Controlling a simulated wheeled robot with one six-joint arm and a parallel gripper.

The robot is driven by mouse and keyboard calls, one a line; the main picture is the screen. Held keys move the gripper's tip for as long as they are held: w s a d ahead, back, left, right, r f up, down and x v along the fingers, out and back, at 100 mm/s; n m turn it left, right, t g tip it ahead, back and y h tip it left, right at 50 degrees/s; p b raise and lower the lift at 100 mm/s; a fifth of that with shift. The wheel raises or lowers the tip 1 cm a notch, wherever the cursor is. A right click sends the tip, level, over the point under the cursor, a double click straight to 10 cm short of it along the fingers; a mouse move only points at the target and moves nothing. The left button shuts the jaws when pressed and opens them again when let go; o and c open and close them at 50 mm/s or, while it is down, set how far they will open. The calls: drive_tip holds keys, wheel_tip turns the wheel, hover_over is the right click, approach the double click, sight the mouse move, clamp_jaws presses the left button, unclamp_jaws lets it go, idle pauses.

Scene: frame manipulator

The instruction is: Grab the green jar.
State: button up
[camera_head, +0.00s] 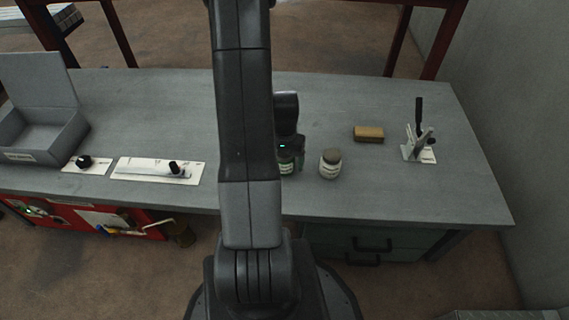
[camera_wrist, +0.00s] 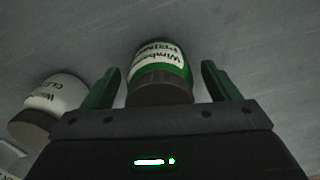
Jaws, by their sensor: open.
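The green jar (camera_wrist: 174,69) has a white label and a dark lid. In the wrist view it lies between the two fingers of my open gripper (camera_wrist: 160,88), with a gap on each side. In the head view the green jar (camera_head: 285,166) stands near the front of the grey table, partly hidden by my arm and gripper (camera_head: 290,150).
A white jar (camera_head: 330,164) with a brownish lid stands just right of the green jar; it also shows in the wrist view (camera_wrist: 62,94). A tan block (camera_head: 369,134) and a small clamp-like stand (camera_head: 419,145) are farther right. A grey open box (camera_head: 40,130) is at left.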

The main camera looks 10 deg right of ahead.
drive_tip(key=shift+f, duration=0.9)
drive_tip(key=shift+r, duration=0.1)
drive_tip(key=shift+c, duration=0.2)
drive_tip(key=c, duration=1.2)
drive_tip(key=shift+o, duration=0.2)
